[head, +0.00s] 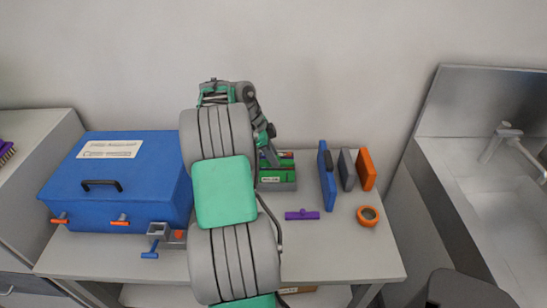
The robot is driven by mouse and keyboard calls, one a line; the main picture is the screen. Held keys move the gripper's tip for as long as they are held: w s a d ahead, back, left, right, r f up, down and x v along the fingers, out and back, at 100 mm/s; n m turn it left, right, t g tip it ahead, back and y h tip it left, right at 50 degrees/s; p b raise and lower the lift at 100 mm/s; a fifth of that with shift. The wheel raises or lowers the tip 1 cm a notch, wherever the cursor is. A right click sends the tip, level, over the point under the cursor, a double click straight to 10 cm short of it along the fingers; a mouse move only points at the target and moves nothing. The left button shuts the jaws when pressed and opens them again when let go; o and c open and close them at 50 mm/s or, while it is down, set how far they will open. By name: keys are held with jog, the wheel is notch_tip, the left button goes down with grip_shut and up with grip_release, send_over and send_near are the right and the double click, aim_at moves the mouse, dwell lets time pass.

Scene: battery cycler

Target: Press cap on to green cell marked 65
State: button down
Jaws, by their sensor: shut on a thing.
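My arm reaches up through the middle of the head view and bends down behind itself to the table. My gripper (270,158) points down at the back of a grey and green holder (277,187) with a small label on its front. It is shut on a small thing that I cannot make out. Green parts (285,163) show in the holder just right of the gripper, with a little orange near them. I cannot tell single cells apart or read the number 65. My arm hides the holder's left side. I cannot make out the cap.
A blue box (125,190) with a black handle and orange latches stands left. A grey block (157,229) and a blue tool (150,249) lie before it. Right are a purple piece (302,215), upright blue (326,178), grey (346,170) and orange (365,170) cases, and orange tape (368,216).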

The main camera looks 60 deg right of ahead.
jog(key=shift+f+b, duration=0.45)
dwell(0.5)
jog(key=c, duration=1.2)
grip_release()
jog(key=shift+o, duration=0.2)
jog(key=o, duration=0.4)
jog(key=shift+o, duration=0.2)
jog(key=shift+r, duration=0.1)
jog(key=shift+r+p, duration=3)
jog(key=shift+r, duration=0.5)
